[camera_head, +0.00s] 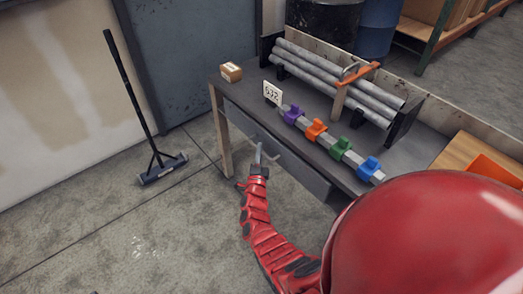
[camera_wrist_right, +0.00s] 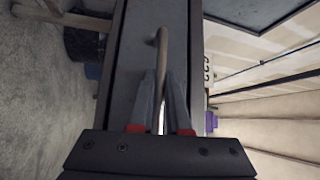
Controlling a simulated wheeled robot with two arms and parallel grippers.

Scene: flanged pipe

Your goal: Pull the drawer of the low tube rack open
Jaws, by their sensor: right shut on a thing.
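A workbench (camera_head: 238,92) carries the low rack of grey tubes (camera_head: 335,83) at its back. The grey drawer front (camera_head: 300,172) is under the bench top, on the side facing me. In the right wrist view the drawer front (camera_wrist_right: 133,60) fills the middle. A bar handle (camera_wrist_right: 164,48) stands on it, and its end runs between my fingers. My right gripper (camera_head: 260,156) is at the left part of the drawer front, shut on the handle; its fingers also show in the right wrist view (camera_wrist_right: 162,100). I cannot tell how far the drawer stands out. My left gripper is not in view.
On the bench are a small cardboard box (camera_head: 231,72), a numbered card (camera_head: 272,93) and a row of coloured clamps (camera_head: 316,129) near the front edge. A broom (camera_head: 135,100) leans at the left. Open concrete floor (camera_head: 130,235) lies in front.

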